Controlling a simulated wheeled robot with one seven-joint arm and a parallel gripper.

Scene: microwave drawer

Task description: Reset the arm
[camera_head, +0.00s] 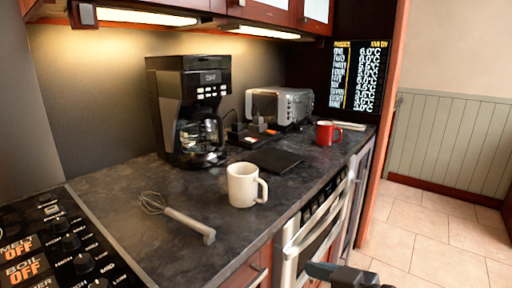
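A dark grey part of my arm (350,275) shows at the bottom edge, right of centre, in the head view. It is in front of the silver built-in appliance (318,232) under the counter and appears apart from it. Most of my arm is outside the picture. The fingers of my gripper cannot be made out, so I cannot tell whether it is open or shut, or whether it holds anything.
The dark counter (115,195) carries a whisk (178,216), a white mug (243,185), a coffee maker (190,110), a toaster (280,105) and a red mug (327,133). A stovetop (50,250) is at left. The tiled floor (430,230) at right is clear.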

